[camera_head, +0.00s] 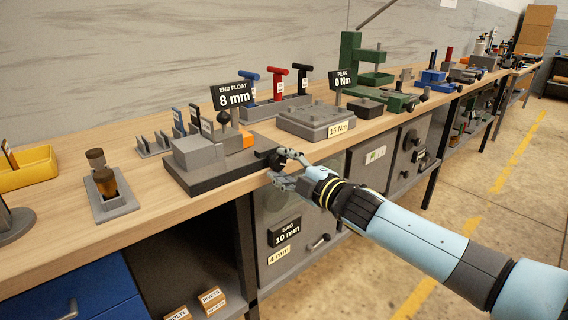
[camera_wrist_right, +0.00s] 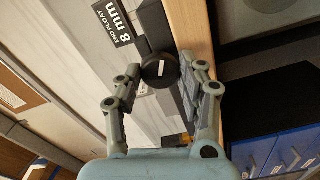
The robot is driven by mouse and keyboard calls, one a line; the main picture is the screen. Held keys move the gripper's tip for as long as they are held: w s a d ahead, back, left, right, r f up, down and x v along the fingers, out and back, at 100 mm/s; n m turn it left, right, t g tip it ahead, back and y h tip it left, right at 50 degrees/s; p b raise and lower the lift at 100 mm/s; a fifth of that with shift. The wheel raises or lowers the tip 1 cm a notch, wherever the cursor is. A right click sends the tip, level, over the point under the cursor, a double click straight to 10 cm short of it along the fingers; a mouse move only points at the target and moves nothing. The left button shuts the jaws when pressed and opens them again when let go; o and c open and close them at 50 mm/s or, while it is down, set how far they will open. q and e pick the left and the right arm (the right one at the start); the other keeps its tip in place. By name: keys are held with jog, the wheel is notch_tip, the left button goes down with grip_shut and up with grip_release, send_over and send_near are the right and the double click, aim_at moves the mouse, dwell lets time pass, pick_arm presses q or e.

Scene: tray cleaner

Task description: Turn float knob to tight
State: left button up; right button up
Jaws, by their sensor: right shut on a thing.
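The float knob (camera_wrist_right: 160,71) is a round black knob with a white pointer line, facing my right wrist camera. In the head view the knob (camera_head: 276,160) sits at the front end of a grey fixture (camera_head: 205,152), near the bench edge. A black sign (camera_head: 232,94) above the fixture reads "END FLOAT 8 mm"; it also shows in the wrist view (camera_wrist_right: 115,22). My right gripper (camera_head: 283,166) is shut on the knob, with a finger on either side of it in the wrist view (camera_wrist_right: 163,75). My left gripper is not in view.
A grey block (camera_head: 317,120) labelled "15 Nm" stands to the right of the fixture. Bottles in a grey holder (camera_head: 113,204) and a yellow bin (camera_head: 32,168) stand to the left. Red, blue and black T-handles stand behind. A "SAG 10 mm" panel (camera_head: 284,232) lies below the bench edge.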

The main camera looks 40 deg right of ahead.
jog(key=shift+f, duration=0.1)
dwell(0.4)
jog(key=o, duration=1.2)
jog(key=shift+s, duration=0.1)
jog(key=s, duration=0.8)
jog(key=s+d, duration=0.1)
jog(key=s, duration=0.2)
jog(key=shift+s, duration=0.4)
